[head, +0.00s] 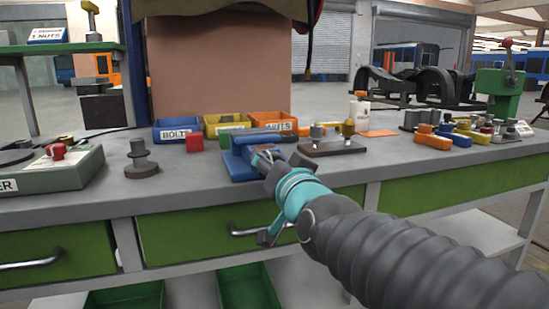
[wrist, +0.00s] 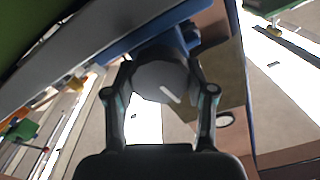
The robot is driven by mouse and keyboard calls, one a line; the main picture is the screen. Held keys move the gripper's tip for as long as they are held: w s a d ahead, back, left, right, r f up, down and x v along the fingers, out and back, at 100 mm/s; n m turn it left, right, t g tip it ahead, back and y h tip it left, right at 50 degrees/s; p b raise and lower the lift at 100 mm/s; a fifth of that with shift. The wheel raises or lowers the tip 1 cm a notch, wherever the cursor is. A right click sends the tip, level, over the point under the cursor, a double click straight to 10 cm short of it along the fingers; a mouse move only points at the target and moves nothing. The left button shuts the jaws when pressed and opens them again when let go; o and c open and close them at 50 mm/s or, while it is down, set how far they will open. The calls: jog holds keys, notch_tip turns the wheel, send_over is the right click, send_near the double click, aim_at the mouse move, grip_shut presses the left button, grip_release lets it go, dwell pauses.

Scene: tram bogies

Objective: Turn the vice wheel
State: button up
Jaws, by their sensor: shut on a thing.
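The blue vice (head: 240,167) stands on the grey bench top near its front edge, in the middle of the head view. My gripper (head: 268,160) reaches to the vice's front from the lower right. In the wrist view my gripper (wrist: 160,76) has one finger on each side of a round grey wheel (wrist: 158,80) and is shut on it. A pale mark shows on the wheel's face. The blue vice body (wrist: 135,38) lies behind the wheel there. In the head view my gripper mostly hides the wheel.
Blue, yellow and orange bins (head: 228,123) stand behind the vice. A red block (head: 194,143) and a dark round-based part (head: 140,160) are to its left. A dark plate with fittings (head: 332,148) is to its right. Green drawers (head: 190,237) with handles are below.

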jog(key=n+p, duration=0.2)
jog(key=n, duration=0.3)
jog(key=shift+a+n, duration=0.1)
jog(key=shift+n, duration=0.2)
jog(key=n, duration=0.4)
jog(key=shift+a+p, duration=0.1)
jog(key=shift+p, duration=0.2)
jog(key=n, duration=0.5)
jog(key=shift+s+a+f+n, duration=0.1)
jog(key=shift+f+n, duration=0.1)
jog(key=shift+n, duration=0.2)
jog(key=n, duration=0.4)
jog(key=shift+f+n, duration=0.1)
jog(key=shift+n, duration=0.2)
jog(key=n, duration=0.4)
jog(key=shift+f+n, duration=0.1)
jog(key=shift+n, duration=0.2)
jog(key=n, duration=0.9)
jog(key=shift+f, duration=0.15)
jog(key=shift+n, duration=1.9)
jog(key=shift+d, duration=0.2)
